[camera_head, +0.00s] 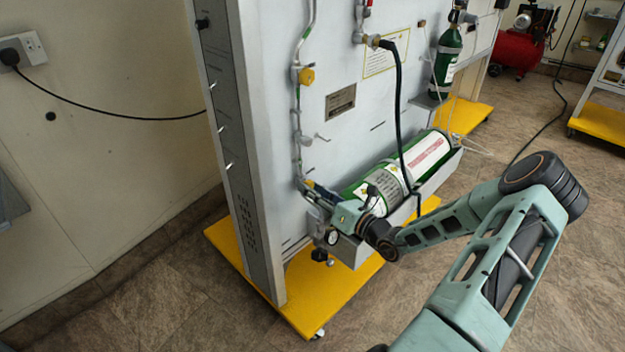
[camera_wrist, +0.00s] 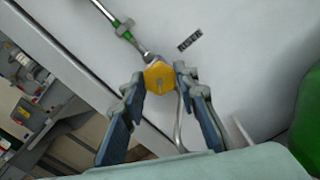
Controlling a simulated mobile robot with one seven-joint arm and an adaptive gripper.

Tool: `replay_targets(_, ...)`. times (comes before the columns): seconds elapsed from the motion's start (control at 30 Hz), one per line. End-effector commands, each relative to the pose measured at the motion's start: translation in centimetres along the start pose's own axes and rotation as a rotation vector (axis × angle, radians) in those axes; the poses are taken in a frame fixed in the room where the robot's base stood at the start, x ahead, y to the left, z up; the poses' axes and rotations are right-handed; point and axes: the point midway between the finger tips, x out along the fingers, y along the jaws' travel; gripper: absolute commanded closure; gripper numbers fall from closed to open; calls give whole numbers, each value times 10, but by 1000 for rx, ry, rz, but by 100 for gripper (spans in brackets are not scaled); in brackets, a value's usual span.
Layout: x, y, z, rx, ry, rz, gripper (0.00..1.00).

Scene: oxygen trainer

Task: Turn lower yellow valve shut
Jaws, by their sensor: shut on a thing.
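The lower yellow valve (camera_wrist: 159,79) is a small yellow knob on a thin metal pipe, seen in the wrist view against the pale panel. My gripper (camera_wrist: 158,75) has its two blue-grey fingers on either side of the knob, shut on it. In the head view my gripper (camera_head: 311,189) is low on the panel, at the lower end of the pipe, where it mostly hides the lower valve. Another yellow valve (camera_head: 306,76) sits higher on the same pipe, clear of my gripper.
A large green cylinder (camera_head: 358,189) lies in a grey cradle right of my gripper. A black hose (camera_head: 399,110) hangs in front of it. A small gauge (camera_head: 332,237) sits just below my gripper. The trainer panel (camera_head: 280,130) stands on a yellow base (camera_head: 318,292).

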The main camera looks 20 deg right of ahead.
Motion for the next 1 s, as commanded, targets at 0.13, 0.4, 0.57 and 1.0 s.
replay_targets(0.13, 0, 3, 4, 141, 4, -1, 96)
replay_targets(0.4, 0, 3, 2, 393, 4, 0, 96)
replay_targets(0.57, -1, 2, 1, 526, 3, -1, 96)
replay_targets(1.0, 0, 2, -1, 750, 5, -1, 96)
